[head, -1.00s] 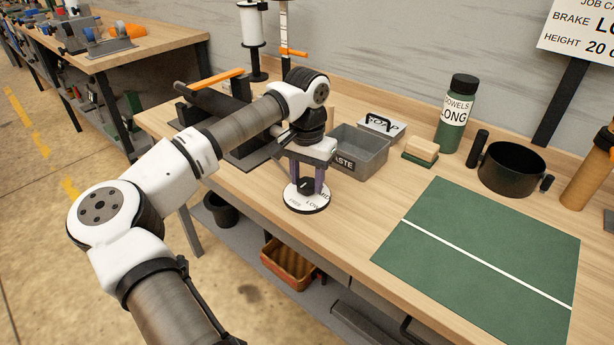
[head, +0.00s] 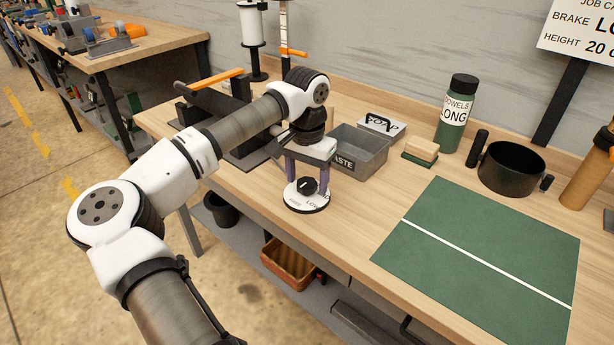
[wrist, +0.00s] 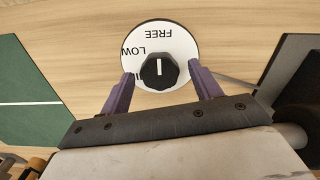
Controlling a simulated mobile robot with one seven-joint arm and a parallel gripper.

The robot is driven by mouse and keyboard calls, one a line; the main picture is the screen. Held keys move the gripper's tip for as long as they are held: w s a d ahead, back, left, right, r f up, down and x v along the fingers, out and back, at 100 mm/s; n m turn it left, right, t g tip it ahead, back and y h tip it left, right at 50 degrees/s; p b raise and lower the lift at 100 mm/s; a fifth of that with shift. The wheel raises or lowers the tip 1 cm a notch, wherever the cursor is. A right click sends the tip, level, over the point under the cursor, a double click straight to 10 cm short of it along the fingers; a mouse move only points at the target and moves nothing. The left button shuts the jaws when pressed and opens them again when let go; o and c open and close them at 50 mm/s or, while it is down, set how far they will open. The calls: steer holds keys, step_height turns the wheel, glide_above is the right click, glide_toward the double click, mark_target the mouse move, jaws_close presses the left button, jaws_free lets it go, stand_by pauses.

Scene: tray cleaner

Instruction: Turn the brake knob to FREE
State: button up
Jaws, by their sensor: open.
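The brake knob (wrist: 159,70) is black with a white mark, in the middle of a round white dial (wrist: 183,45). It also shows at the bench's front edge in the head view (head: 307,186). The dial reads FREE, LOW and a partly hidden third word. In the wrist view the mark points up the picture, toward FREE. My gripper (wrist: 163,90) is open and empty, with one purple finger on each side of the knob. Gaps show between fingers and knob in the wrist view. In the head view my gripper (head: 308,178) is just above the dial, pointing down.
A grey bin (head: 372,160) stands just right of my gripper. A dark fixture (head: 245,150) stands behind my arm. A green mat (head: 480,250) lies to the right. A sign (head: 585,30) at top right shows BRAKE and a cut-off word beginning LO.

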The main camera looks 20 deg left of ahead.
mark_target(307, 182)
step_height(307, 182, up, 14)
stand_by(0.5)
steer(key=shift+f, duration=0.1)
